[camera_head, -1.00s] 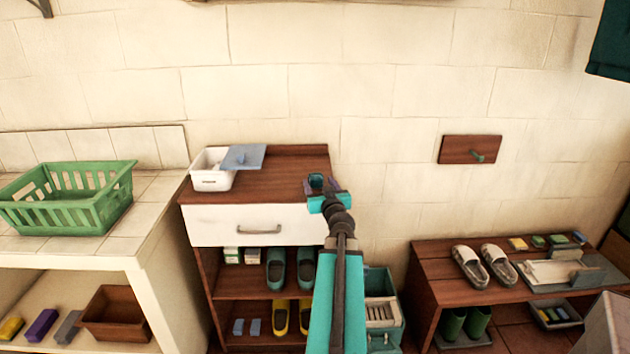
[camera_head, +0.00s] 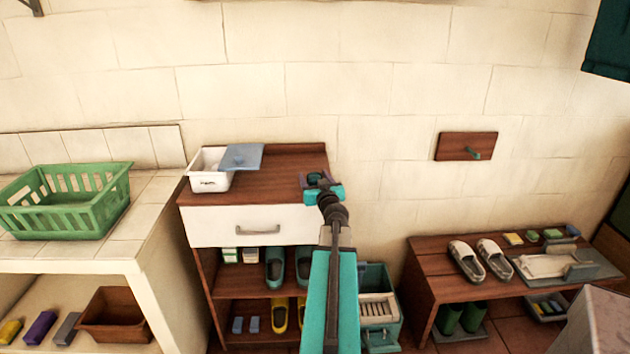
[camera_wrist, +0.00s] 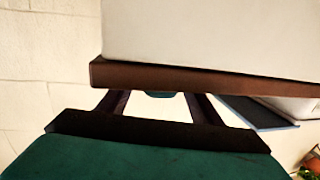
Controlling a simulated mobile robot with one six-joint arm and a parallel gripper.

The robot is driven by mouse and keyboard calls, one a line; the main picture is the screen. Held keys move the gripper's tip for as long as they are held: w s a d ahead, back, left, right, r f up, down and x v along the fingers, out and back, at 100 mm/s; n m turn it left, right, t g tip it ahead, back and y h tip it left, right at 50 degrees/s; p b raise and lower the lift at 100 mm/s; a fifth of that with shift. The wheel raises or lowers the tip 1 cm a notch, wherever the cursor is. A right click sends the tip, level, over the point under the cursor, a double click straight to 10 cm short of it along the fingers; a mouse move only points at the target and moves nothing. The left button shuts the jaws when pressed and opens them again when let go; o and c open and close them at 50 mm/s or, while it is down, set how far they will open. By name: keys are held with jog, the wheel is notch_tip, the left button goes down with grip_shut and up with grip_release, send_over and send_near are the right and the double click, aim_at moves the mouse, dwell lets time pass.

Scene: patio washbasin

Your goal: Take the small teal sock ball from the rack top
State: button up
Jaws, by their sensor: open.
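The small teal sock ball (camera_head: 315,178) sits on the brown rack top (camera_head: 280,180), near its right end. In the wrist view only a sliver of the sock ball (camera_wrist: 160,94) shows at the rack top's edge, between my fingers. My gripper (camera_head: 318,183) is open, with its fingers around or just in front of the ball in the head view. I cannot tell whether they touch it. In the wrist view my gripper (camera_wrist: 158,105) has its fingers spread apart, with nothing clearly held.
A white box (camera_head: 208,182) with a blue lid (camera_head: 241,156) stands at the rack top's left. A white drawer (camera_head: 250,226) is below the top. A green basket (camera_head: 75,218) is on the left counter. A wall peg board (camera_head: 455,147) is to the right.

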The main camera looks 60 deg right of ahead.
jog(key=c, duration=1.1)
jog(key=shift+r, duration=0.15)
